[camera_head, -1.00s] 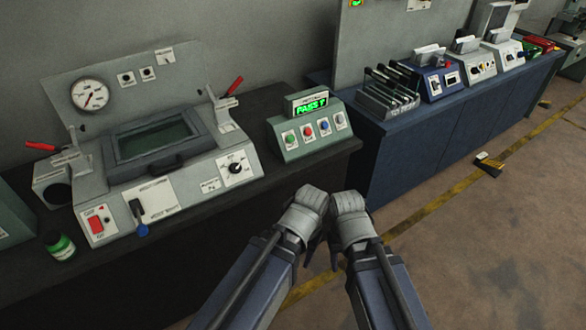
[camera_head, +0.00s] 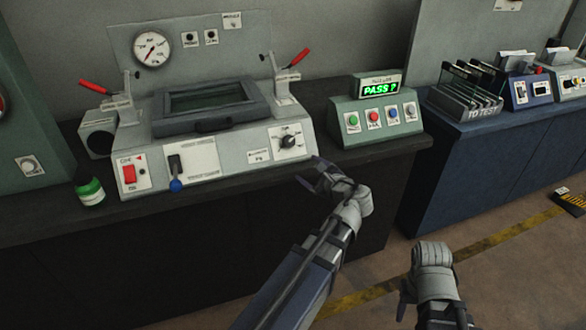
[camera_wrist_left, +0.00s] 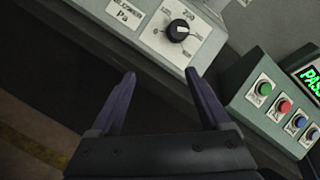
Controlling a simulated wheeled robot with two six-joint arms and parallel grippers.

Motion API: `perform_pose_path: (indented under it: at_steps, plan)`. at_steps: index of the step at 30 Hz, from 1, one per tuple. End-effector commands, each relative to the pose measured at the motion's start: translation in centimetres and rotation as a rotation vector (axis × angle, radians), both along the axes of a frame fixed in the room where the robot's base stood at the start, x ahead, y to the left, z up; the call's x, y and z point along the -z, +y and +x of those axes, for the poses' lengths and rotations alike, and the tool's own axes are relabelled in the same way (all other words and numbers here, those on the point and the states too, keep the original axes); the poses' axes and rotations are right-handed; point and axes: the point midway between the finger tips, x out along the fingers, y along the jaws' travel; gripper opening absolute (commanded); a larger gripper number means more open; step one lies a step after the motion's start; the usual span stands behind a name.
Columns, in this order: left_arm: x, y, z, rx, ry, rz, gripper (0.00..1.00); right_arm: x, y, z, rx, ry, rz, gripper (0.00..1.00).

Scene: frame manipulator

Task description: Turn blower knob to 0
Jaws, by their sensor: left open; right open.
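The blower knob (camera_head: 288,142) is a black round dial with a white mark, on a white label at the right end of the grey machine's front. It also shows in the left wrist view (camera_wrist_left: 178,30), with a scale around it and a 0 at lower left. There its white mark seems to point to the right, toward the upper scale. My left gripper (camera_head: 312,172) is open and empty, in front of and below the knob, apart from it. Its two fingers (camera_wrist_left: 166,100) show in the left wrist view. My right gripper (camera_head: 404,300) is low at right, away from the machine.
A green test box (camera_head: 375,118) with several buttons stands right of the machine. Space before the bench is free.

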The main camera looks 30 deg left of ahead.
Motion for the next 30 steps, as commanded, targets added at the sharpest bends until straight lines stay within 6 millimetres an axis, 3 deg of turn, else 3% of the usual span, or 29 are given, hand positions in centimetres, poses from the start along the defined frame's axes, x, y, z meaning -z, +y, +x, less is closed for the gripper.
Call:
perform_pose_path:
  at_steps: [1,7,17,30]
  plan:
    - [1.2,1.1,0.8,0.025,0.038,0.097,0.81,2.5,0.0,0.0,0.000,0.000,0.000,0.50]
    - [-0.1,3.1,2.5,0.093,0.171,0.386,0.81,4.9,0.0,0.0,0.000,0.000,0.000,0.50]
    - [-0.9,3.9,3.1,0.108,0.217,0.472,0.81,5.2,0.0,0.0,0.000,0.000,0.000,0.50]
    - [-0.9,8.9,6.7,0.106,0.216,0.468,0.81,5.2,0.0,0.0,0.000,0.000,0.000,0.50]
